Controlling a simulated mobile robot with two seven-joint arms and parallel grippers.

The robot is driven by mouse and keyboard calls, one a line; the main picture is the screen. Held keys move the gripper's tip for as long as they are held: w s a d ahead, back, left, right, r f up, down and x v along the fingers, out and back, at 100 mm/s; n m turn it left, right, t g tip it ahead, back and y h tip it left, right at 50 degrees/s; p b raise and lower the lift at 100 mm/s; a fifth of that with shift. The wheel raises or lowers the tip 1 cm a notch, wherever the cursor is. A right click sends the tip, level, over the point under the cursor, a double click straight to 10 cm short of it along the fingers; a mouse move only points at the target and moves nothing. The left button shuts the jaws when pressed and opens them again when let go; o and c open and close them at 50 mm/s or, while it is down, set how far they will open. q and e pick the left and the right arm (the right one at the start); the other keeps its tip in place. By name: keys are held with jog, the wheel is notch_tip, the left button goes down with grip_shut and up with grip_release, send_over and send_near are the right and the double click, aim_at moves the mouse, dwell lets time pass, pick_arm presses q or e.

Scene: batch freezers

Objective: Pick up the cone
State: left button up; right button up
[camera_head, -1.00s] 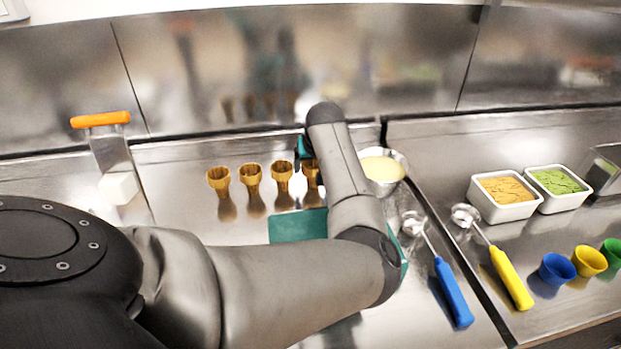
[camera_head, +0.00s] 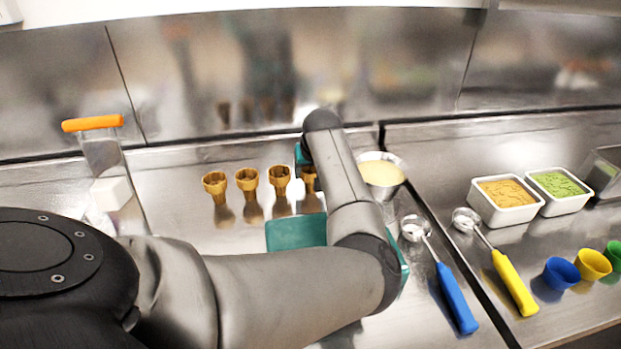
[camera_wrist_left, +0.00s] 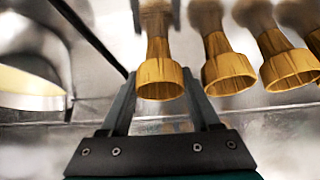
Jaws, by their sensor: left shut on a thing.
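Several brown wafer cones stand in a row on the steel counter in the head view. The rightmost cone (camera_head: 310,180) is partly hidden behind my left arm. My left gripper (camera_head: 303,156) is at this cone, mostly covered by the arm. In the left wrist view, the gripper (camera_wrist_left: 158,92) has its two fingers on either side of the cone (camera_wrist_left: 160,72) and is shut on it. The other cones (camera_head: 280,176) stand to the left, apart from it. Whether the held cone touches the counter is hard to tell. My right gripper is not in view.
A metal bowl of cream-coloured mix (camera_head: 382,172) stands close to the right of my arm. A blue-handled scoop (camera_head: 455,296) and a yellow-handled scoop (camera_head: 513,282) lie further right. White tubs (camera_head: 507,216) and coloured cups (camera_head: 562,274) are beyond. An orange-handled scraper (camera_head: 93,124) stands left.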

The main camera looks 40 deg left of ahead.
pick_arm(q)
jog(key=shift+r, duration=0.1)
notch_tip(320, 180, up, 20)
jog(key=p, duration=0.2)
jog(key=shift+p, duration=0.4)
jog(key=shift+w, duration=0.1)
